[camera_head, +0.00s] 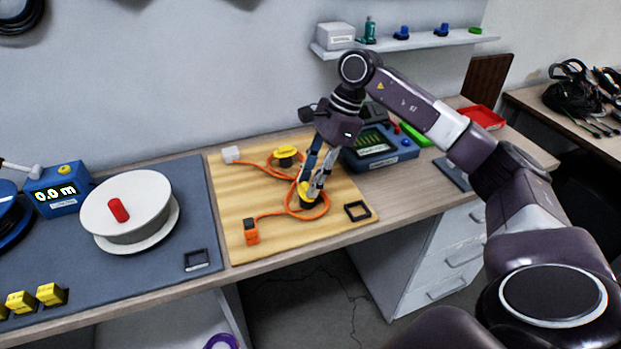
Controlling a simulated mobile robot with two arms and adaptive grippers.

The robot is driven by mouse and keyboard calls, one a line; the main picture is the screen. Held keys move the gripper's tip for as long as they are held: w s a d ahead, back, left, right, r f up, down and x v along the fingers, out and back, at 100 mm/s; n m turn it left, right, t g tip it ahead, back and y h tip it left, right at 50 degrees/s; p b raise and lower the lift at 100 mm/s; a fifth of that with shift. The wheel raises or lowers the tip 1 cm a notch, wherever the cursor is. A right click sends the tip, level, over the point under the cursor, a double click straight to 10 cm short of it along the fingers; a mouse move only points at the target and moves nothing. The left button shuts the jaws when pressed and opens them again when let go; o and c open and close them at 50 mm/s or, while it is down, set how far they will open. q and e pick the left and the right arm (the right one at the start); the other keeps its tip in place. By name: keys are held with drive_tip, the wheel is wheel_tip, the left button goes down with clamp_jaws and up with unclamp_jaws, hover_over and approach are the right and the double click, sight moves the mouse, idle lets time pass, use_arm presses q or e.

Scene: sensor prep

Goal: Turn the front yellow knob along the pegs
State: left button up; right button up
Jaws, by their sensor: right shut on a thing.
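The front yellow knob (304,200) sits on the wooden board (235,185), towards its front right part. My right gripper (308,192) points down at it from above and is shut on it, covering part of its top. A second yellow knob on a black base (286,153) stands farther back on the board. An orange cable (268,214) runs around both knobs, between a white block (230,154) and an orange connector (251,232). Pegs cannot be made out clearly. My left gripper is not in view.
A blue meter with a screen (380,148) stands right of the board, close to my right gripper. A black square frame (357,211) lies at the board's right edge. A white reel (130,205) sits on the grey mat at left.

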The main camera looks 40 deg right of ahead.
drive_tip(key=shift+r, duration=0.1)
drive_tip(key=o, duration=1.1)
drive_tip(key=shift+d, duration=0.1)
drive_tip(key=shift+o, duration=0.2)
drive_tip(key=v, duration=1.2)
